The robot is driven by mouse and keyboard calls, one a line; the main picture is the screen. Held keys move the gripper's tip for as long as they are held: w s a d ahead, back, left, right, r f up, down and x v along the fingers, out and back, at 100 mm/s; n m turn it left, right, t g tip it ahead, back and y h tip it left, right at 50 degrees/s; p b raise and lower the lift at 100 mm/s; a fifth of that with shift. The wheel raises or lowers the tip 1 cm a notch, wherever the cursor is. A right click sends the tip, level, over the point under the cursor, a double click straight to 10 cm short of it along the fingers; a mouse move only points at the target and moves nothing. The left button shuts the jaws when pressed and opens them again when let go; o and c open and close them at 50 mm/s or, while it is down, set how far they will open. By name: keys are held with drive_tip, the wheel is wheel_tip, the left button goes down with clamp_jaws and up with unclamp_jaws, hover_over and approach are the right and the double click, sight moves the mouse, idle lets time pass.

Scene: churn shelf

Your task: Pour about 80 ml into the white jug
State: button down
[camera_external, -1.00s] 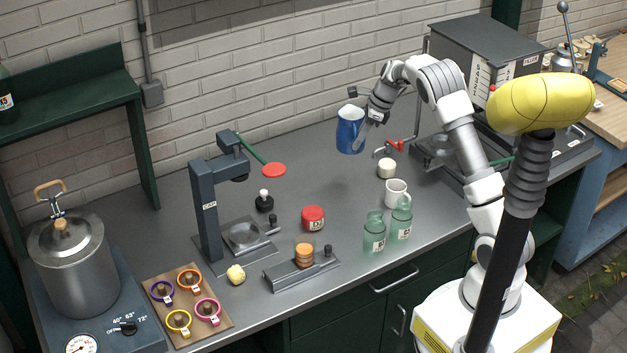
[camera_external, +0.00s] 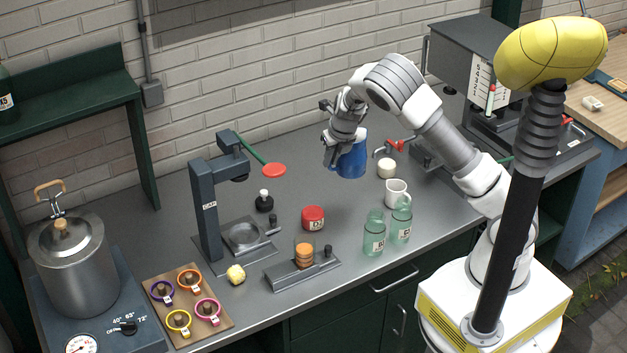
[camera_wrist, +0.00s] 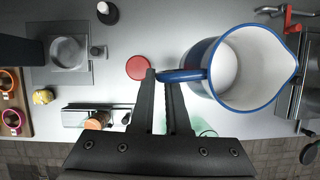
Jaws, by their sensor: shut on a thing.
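My gripper (camera_external: 335,155) is shut on the handle of a blue jug (camera_external: 352,162), held above the counter. In the wrist view the fingertips (camera_wrist: 160,76) meet at the blue handle, and the blue jug (camera_wrist: 262,95) shows its white inside, with its spout to the right. I cannot tell how much liquid is in it. The white jug (camera_external: 396,194) stands upright on the counter, right of and nearer than the blue jug, and apart from it. I cannot make out the white jug in the wrist view, nor see its contents.
Two green glass jars (camera_external: 374,236) stand just in front of the white jug. A white round item (camera_external: 387,168) sits behind it, near a red-handled tap (camera_external: 396,146). A red-lidded jar (camera_external: 313,218) and a dark press stand (camera_external: 209,215) are left. The counter under the blue jug is clear.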

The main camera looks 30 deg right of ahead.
sight(362, 169)
drive_tip(key=f, duration=0.4)
drive_tip(key=s+f+m, duration=0.1)
drive_tip(key=f, duration=0.3)
drive_tip(key=a+f+m+h+p, duration=0.1)
drive_tip(key=f, duration=0.3)
drive_tip(key=shift+s+f, duration=0.15)
drive_tip(key=shift+f, duration=0.2)
drive_tip(key=shift+s+d+r+m, duration=0.1)
drive_tip(key=shift+m, duration=0.2)
drive_tip(key=d+r+y+b, duration=0.1)
drive_tip(key=d+y+b, duration=0.1)
drive_tip(key=b, duration=0.1)
drive_tip(key=d+r+m+y+b, duration=0.1)
drive_tip(key=d+r+y+b, duration=0.1)
drive_tip(key=b, duration=0.1)
drive_tip(key=d+r+y+b, duration=0.2)
drive_tip(key=d+y+b, duration=0.1)
drive_tip(key=shift+s+d+r+m+t, duration=0.1)
drive_tip(key=shift+s+m+t, duration=0.2)
drive_tip(key=shift+t, duration=0.1)
drive_tip(key=shift+d+r+y+b, duration=0.15)
drive_tip(key=shift+d+y+b, duration=0.2)
drive_tip(key=shift+b, duration=0.35)
drive_tip(key=shift+s+d+r+m+t+y+b, duration=0.1)
drive_tip(key=shift+d+r+m+t+y+b, duration=0.05)
drive_tip(key=shift+d+r+y+b, duration=0.3)
drive_tip(key=shift+d+r+m+t+y+b, duration=0.15)
drive_tip(key=shift+r+y+b, duration=0.1)
drive_tip(key=shift+y+b, duration=0.3)
drive_tip(key=shift+d+r, duration=0.1)
